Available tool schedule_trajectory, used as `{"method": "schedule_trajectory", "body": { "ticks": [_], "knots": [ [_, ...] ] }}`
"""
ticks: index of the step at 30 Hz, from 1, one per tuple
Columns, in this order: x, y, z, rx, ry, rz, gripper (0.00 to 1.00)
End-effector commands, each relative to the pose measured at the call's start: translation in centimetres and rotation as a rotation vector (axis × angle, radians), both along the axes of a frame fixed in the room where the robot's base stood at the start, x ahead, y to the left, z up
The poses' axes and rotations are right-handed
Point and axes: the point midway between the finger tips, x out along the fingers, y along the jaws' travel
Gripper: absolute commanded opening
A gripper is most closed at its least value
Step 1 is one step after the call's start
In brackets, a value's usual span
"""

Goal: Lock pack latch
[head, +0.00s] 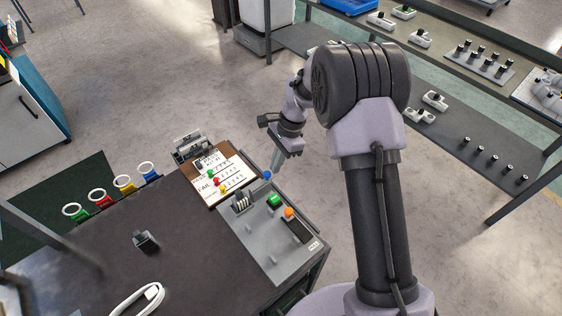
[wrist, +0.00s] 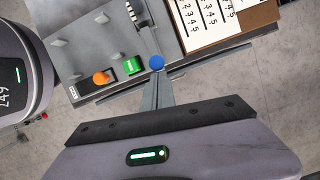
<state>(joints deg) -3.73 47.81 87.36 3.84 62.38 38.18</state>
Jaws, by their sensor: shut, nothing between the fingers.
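A grey fixture panel (head: 262,236) sits at the table's right edge and carries a green button (head: 274,199) and an orange knob (head: 289,212). A thin lever ends in a blue ball (head: 267,175), at the panel's far edge. In the wrist view the blue ball (wrist: 157,63) is right at my fingertips; whether they touch it I cannot tell. My gripper (head: 276,168) is shut and empty, pointing down beside the ball. The lever runs from the ball to a dark ribbed part (wrist: 139,14) on the panel. No part is labelled as the latch.
A brown board (head: 197,190) with white label sheets lies beside the panel. Several coloured rings, one blue (head: 148,169), stand at the table's far left edge. A small black block (head: 146,242) and a white cable loop (head: 137,299) lie on the table. Shelving (head: 440,140) stands at right.

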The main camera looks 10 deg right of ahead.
Motion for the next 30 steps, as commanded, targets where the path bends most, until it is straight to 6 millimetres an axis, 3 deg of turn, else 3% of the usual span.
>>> {"method": "schedule_trajectory", "body": {
  "ticks": [8, 16, 25, 30],
  "knots": [
    [-0.2, 0.3, 0.1, 0.001, 0.001, 0.001, 0.0],
    [-1.9, 2.9, 0.1, 0.001, 0.0, 0.001, 0.0],
    [-2.0, 2.9, 0.0, 0.002, 0.005, 0.0, 0.0],
    [-1.8, 1.5, 0.6, 0.001, 0.002, -0.001, 0.0]
  ]
}}
